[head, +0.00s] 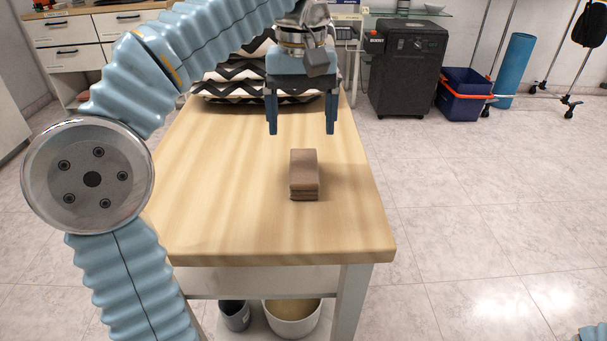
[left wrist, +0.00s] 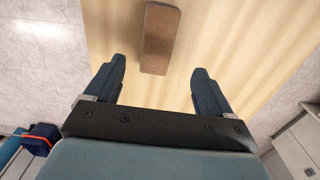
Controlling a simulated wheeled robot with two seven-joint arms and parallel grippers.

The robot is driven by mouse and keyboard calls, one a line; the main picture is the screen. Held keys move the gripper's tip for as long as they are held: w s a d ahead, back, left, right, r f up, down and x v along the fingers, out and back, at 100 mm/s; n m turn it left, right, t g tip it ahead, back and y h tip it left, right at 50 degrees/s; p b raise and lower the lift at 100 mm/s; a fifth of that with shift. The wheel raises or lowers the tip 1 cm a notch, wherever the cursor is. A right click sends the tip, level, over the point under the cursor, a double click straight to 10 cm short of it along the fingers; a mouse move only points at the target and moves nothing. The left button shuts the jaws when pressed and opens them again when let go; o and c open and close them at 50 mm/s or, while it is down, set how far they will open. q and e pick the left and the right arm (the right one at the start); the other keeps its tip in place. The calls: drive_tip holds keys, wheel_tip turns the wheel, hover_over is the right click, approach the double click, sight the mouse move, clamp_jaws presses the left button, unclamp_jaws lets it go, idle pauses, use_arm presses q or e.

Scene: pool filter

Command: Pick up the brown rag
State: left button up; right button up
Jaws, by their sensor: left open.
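The brown rag (head: 304,173) is a small folded block lying on the wooden table (head: 230,215), right of the middle of the tabletop. It also shows at the top of the left wrist view (left wrist: 159,38), beyond the fingertips and roughly between their lines. My left gripper (head: 301,130) is open and empty, fingers pointing down. It hangs above the table, just behind the rag in the head view, and does not touch it. The fingers also show in the left wrist view (left wrist: 160,75). My right gripper is not in view.
Zigzag-patterned cushions (head: 232,84) are stacked at the table's far end. A white pot (head: 292,316) and a dark pot (head: 234,315) stand below the tabletop. A black cabinet (head: 408,72) and a blue bucket (head: 465,95) stand behind. The tabletop around the rag is clear.

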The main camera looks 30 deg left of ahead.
sight(304, 166)
use_arm(q)
drive_tip(key=f+b, duration=0.1)
drive_tip(key=f, duration=0.3)
drive_tip(key=f+b, duration=0.1)
drive_tip(key=f, duration=0.4)
drive_tip(key=shift+d+f+b, duration=0.2)
drive_tip(key=shift+f+b, duration=0.05)
drive_tip(key=shift+b, duration=0.1)
drive_tip(key=c, duration=1)
drive_tip(key=shift+c, duration=0.2)
